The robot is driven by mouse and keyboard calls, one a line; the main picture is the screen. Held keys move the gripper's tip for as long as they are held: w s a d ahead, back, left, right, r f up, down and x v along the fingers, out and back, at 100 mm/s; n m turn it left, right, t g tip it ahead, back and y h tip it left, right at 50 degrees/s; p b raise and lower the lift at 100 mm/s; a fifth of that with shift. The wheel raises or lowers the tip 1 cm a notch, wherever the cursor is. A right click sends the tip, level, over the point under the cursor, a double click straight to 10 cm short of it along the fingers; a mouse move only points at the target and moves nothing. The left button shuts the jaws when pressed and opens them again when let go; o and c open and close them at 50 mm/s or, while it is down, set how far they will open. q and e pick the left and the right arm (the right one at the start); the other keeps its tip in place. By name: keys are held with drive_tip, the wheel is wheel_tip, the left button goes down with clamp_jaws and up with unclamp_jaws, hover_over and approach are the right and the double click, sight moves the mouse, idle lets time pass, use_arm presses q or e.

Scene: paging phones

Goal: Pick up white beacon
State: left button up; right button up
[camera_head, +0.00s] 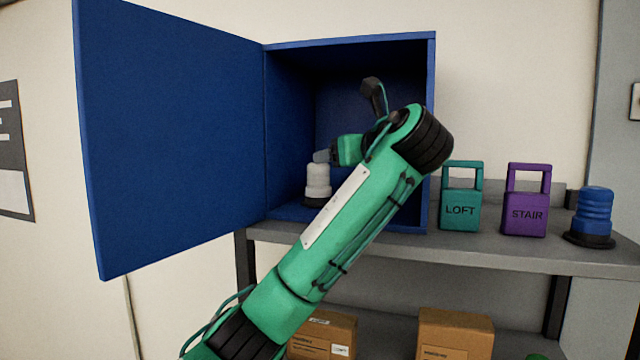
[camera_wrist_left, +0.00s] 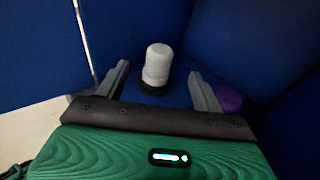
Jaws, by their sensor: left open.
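The white beacon (camera_head: 318,180) stands upright on its black base inside the open blue cabinet, near its left side. It also shows in the left wrist view (camera_wrist_left: 157,64), in the gap between the fingers and beyond them. My left gripper (camera_head: 322,156) is inside the cabinet at the height of the beacon's top, mostly hidden behind my arm in the head view. In the left wrist view its two grey fingers (camera_wrist_left: 159,76) are spread apart with nothing held between them. My right gripper is in neither view.
The cabinet door (camera_head: 170,140) is swung open to the left. A purple thing (camera_wrist_left: 228,98) lies beside the right finger. A teal LOFT phone (camera_head: 460,208), purple STAIR phone (camera_head: 526,212) and blue beacon (camera_head: 594,212) stand on the shelf (camera_head: 500,250); boxes (camera_head: 455,335) sit below.

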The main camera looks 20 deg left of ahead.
sight(318, 184)
use_arm(q)
drive_tip(key=p+x, duration=0.2)
drive_tip(key=x, duration=0.4)
drive_tip(key=shift+w+f, duration=0.2)
drive_tip(key=shift+w, duration=0.2)
drive_tip(key=p+x, duration=0.3)
drive_tip(key=p, duration=0.1)
drive_tip(key=shift+w+a, duration=0.15)
drive_tip(key=shift+a, duration=0.25)
drive_tip(key=shift+w+a+f, duration=0.25)
drive_tip(key=shift+w+a, duration=0.1)
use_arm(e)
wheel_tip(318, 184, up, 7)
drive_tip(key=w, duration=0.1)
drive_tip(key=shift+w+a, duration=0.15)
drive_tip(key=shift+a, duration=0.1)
use_arm(q)
drive_tip(key=shift+d+f, duration=0.1)
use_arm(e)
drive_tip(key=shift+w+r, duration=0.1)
use_arm(q)
clamp_jaws()
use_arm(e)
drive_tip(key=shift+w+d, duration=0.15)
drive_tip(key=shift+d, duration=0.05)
